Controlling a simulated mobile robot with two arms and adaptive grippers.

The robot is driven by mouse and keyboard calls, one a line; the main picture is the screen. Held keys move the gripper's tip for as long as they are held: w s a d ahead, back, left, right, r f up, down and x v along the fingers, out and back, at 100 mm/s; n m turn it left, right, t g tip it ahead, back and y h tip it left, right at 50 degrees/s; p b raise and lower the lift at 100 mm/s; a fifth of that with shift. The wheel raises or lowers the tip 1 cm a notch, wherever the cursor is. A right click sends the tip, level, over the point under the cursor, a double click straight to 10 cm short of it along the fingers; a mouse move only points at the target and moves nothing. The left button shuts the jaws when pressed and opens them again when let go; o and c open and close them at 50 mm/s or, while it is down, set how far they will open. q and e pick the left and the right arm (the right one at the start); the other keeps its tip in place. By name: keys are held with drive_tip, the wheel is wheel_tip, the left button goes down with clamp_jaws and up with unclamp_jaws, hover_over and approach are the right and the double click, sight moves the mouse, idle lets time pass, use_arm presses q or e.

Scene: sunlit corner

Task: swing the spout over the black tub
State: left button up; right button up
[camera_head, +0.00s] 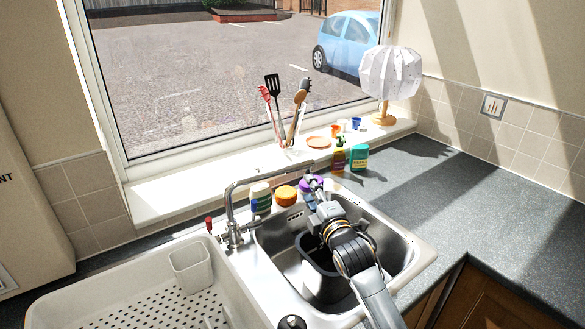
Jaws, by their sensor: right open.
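The chrome tap (232,225) stands at the back left of the sink. Its spout (270,175) reaches right along the back of the basin, and its far end is close to my right gripper (314,181). I cannot tell whether they touch. The black tub (309,252) sits in the basin, nearer to me than the spout, and my right arm hides much of its right side. My right gripper is open, pointing away from me. My left gripper is not in view.
Jars, an orange-lidded pot (286,193) and bottles (339,157) crowd behind the sink near my right gripper. A utensil holder (290,150) and lamp (390,75) stand on the sill. A pale dish rack (95,300) lies left; the right worktop (480,200) is clear.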

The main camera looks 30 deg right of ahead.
sight(295, 170)
drive_tip(key=w, duration=0.3)
drive_tip(key=w+p, duration=0.1)
drive_tip(key=w, duration=0.2)
drive_tip(key=w+d+p, duration=0.1)
drive_tip(key=w, duration=0.3)
drive_tip(key=shift+r, duration=0.25)
drive_tip(key=shift+w+d+f, duration=0.1)
drive_tip(key=shift+w+d, duration=0.05)
drive_tip(key=shift+w, duration=0.9)
drive_tip(key=shift+w+d, duration=0.1)
drive_tip(key=shift+w, duration=0.05)
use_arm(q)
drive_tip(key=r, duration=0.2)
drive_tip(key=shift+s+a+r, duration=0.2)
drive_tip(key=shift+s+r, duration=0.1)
use_arm(e)
clamp_jaws()
